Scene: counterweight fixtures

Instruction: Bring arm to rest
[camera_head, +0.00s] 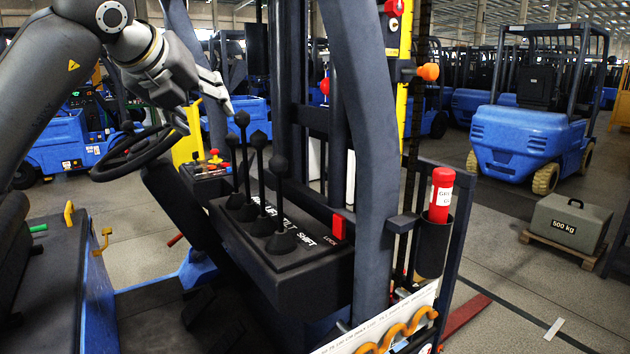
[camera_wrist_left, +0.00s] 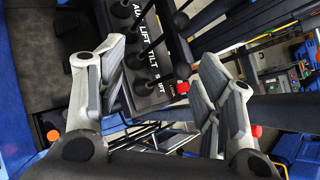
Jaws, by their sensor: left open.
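My left arm comes in from the upper left in the head view. Its gripper (camera_head: 203,103) is open and empty, left of a row of several black-knobbed levers (camera_head: 258,185) on a dark console. The fingers look apart from the nearest lever knob (camera_head: 242,119). In the left wrist view the gripper (camera_wrist_left: 160,80) has its fingers spread wide, with nothing held between them. The lever console (camera_wrist_left: 150,85) with its white lettering shows beyond and between the fingers. My right gripper is in neither view.
A steering wheel (camera_head: 133,152) is just below the left gripper. A dark upright post (camera_head: 362,130) stands right of the levers. A red cylinder (camera_head: 441,195) sits in a black holder farther right. A grey 500 kg weight (camera_head: 566,224) and a blue forklift (camera_head: 528,135) stand behind.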

